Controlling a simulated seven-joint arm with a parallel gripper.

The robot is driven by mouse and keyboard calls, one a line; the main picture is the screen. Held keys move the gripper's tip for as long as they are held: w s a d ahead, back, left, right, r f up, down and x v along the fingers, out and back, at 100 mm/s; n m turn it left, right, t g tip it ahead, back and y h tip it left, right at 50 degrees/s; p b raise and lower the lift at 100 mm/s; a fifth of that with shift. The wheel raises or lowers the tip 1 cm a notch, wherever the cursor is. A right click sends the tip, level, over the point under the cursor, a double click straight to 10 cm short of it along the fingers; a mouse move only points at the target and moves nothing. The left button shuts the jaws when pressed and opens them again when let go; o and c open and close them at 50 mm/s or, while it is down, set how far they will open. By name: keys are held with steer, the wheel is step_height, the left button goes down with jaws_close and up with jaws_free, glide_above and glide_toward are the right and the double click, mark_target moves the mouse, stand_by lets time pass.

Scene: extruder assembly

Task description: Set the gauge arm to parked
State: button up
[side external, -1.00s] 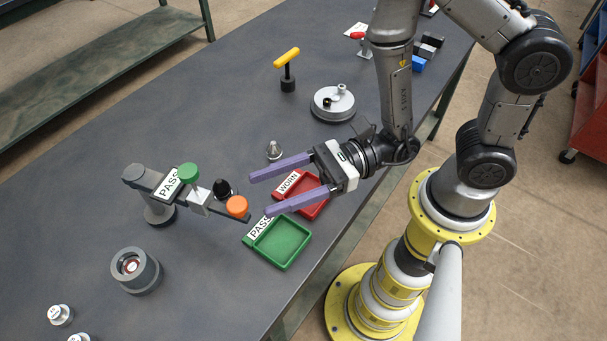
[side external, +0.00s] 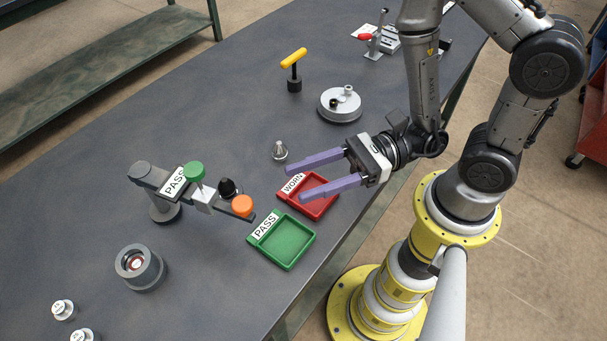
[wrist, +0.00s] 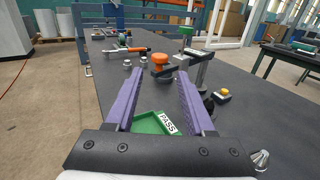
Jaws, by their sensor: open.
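The gauge arm (side external: 214,201) is a dark bar reaching out from a grey post (side external: 165,209) at left of centre. It carries a white PASS label, a green knob (side external: 194,171) and an orange knob (side external: 241,206) at its free end. In the wrist view the orange knob (wrist: 160,59) and green knob (wrist: 187,31) stand beyond the fingertips. My gripper (side external: 295,184) has two purple fingers spread wide with nothing between them. It hovers right of the orange knob, apart from it, above the red tray. The wrist view also shows my gripper (wrist: 158,78) open.
A green PASS tray (side external: 283,242) lies below the gauge's free end, with a red WORN tray (side external: 319,208) beside it. A metal nozzle (side external: 280,151), a round grey fixture (side external: 341,105), a yellow T-handle (side external: 294,60) and a grey ring block (side external: 139,267) stand around.

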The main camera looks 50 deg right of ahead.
steer(key=shift+s+a+g, duration=0.2)
steer(key=shift+g, duration=0.1)
steer(key=shift+c, duration=1.2)
steer(key=g+y, duration=0.1)
steer(key=a+r+n+g+y, duration=0.1)
steer(key=g, duration=0.2)
steer(key=shift+s+a+r+y, duration=0.1)
steer(key=shift+a+r+y, duration=0.25)
steer(key=shift+a+y, duration=0.05)
steer(key=c, duration=0.5)
steer(key=n+g, duration=0.1)
steer(key=w+d+n+g, duration=0.1)
steer(key=g, duration=0.1)
steer(key=r+n+g, duration=0.1)
steer(key=shift+w+d+g, duration=0.15)
steer(key=shift+w+g, duration=0.15)
steer(key=shift+w, duration=0.1)
jaws_close()
steer(key=w+d+n+g+h, duration=0.25)
steer(key=w+d, duration=0.35)
steer(key=d, duration=0.4)
steer(key=w+x, duration=0.1)
steer(key=x, duration=1.3)
steer(key=shift+a+f+n+t, duration=0.2)
steer(key=shift+n+t, duration=0.25)
